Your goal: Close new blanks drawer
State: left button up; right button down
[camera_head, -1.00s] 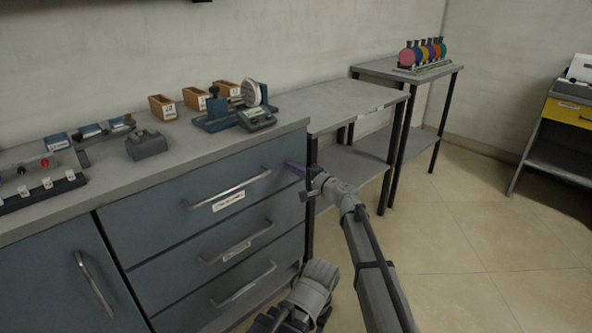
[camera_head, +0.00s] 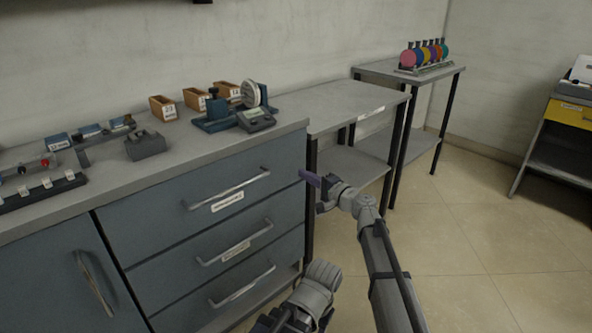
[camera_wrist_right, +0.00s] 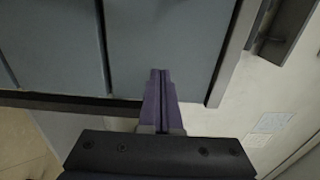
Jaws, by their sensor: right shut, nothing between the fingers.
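The cabinet holds a stack of three blue-grey drawers with bar handles. The top drawer (camera_head: 232,180) has a white label below its handle; the label is too small to read. All three drawer fronts look flush with the cabinet. My right gripper (camera_head: 306,177) has purple fingers and is shut and empty, just off the right end of the top drawer. In the right wrist view its fingers (camera_wrist_right: 160,85) are together in front of the blue-grey panels. My left gripper cannot be made out.
The cabinet top (camera_head: 185,150) carries small wooden boxes (camera_head: 163,108), a dial device (camera_head: 249,95) and a grey block (camera_head: 145,146). A grey side table (camera_head: 345,97) stands right of the cabinet. Floor at the right (camera_head: 480,235) is clear.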

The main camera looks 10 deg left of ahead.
jog(key=v, duration=0.7)
jog(key=s+d+f+n+g+h, duration=0.3)
jog(key=s+d+f, duration=0.1)
jog(key=s+f, duration=0.35)
jog(key=s+d+f+n+g+h, duration=0.3)
jog(key=s+d+f, duration=0.1)
jog(key=s+f, duration=0.35)
jog(key=s+d+f+n+g+h, duration=0.1)
jog(key=s+d+f+g+h, duration=0.2)
jog(key=s+d, duration=0.45)
jog(key=s+d+f+n+g+h, duration=0.1)
jog(key=s+d+f+h, duration=0.3)
jog(key=s+d+h, duration=0.3)
jog(key=s+a+n, duration=0.3)
jog(key=s+a, duration=0.1)
jog(key=a, duration=0.5)
notch_tip(320, 180, up, 36)
jog(key=p, duration=3.6)
jog(key=shift+g, duration=0.4)
